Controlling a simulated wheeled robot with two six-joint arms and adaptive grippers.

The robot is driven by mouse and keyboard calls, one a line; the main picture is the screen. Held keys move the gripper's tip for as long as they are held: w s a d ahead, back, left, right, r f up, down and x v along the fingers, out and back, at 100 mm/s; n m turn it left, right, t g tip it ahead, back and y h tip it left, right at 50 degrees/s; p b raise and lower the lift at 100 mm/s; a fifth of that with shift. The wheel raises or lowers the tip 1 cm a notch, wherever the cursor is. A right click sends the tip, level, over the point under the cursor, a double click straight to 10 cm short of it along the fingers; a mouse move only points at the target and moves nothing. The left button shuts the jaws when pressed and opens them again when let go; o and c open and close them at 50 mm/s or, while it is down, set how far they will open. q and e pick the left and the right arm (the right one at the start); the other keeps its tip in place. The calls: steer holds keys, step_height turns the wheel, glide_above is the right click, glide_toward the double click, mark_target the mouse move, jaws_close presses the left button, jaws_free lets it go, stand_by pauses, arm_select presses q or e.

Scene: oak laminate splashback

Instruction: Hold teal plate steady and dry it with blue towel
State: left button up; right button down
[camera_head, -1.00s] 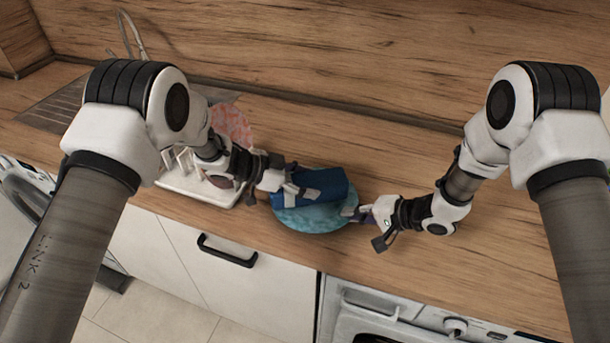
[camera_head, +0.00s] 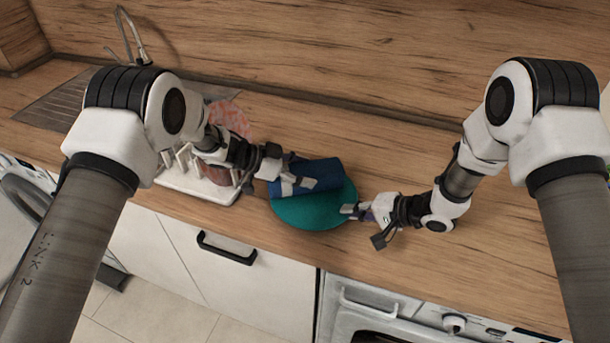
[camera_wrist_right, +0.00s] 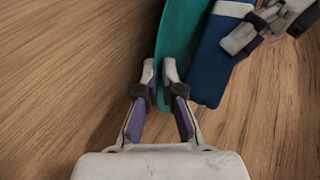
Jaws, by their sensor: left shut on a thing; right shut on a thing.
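The teal plate (camera_head: 312,214) is over the wooden counter, its face toward the head camera. It also shows edge-on in the right wrist view (camera_wrist_right: 178,40). My right gripper (camera_head: 352,210) is shut on the plate's right rim; in the right wrist view its fingers (camera_wrist_right: 160,72) pinch the rim from both sides. My left gripper (camera_head: 298,184) is shut on the blue towel (camera_head: 322,172), a thick folded roll with a white band (camera_wrist_right: 233,9). The towel lies against the upper part of the plate's face and hides it there.
A sink and tap (camera_head: 130,40) are behind left. Counter behind and right is clear; an oven (camera_head: 385,318) is below the front edge.

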arm_select(q)
steer(key=shift+s+d+f, duration=0.1)
steer(key=shift+s+d, duration=0.15)
steer(key=shift+s, duration=0.65)
steer(key=shift+s+d+f, duration=0.1)
steer(key=shift+s+d, duration=0.1)
steer(key=shift+s, duration=0.65)
steer(key=shift+w+a+r, duration=0.1)
steer(key=shift+w+a, duration=0.15)
steer(key=shift+w, duration=0.65)
steer(key=shift+w+a+r, duration=0.1)
steer(key=shift+w+a, duration=0.1)
steer(key=shift+w, duration=0.65)
steer(key=shift+s+d+f, duration=0.1)
steer(key=shift+s+d, duration=0.15)
steer(key=shift+s, duration=0.65)
steer(key=shift+s+d+f, duration=0.1)
steer(key=shift+s+d, duration=0.1)
steer(key=shift+s, duration=0.65)
steer(key=shift+w+a+r, duration=0.1)
steer(key=shift+w+a, duration=0.15)
steer(key=shift+w, duration=0.65)
steer(key=shift+w+a+r, duration=0.1)
steer(key=shift+w+a, duration=0.1)
steer(key=shift+w, duration=0.65)
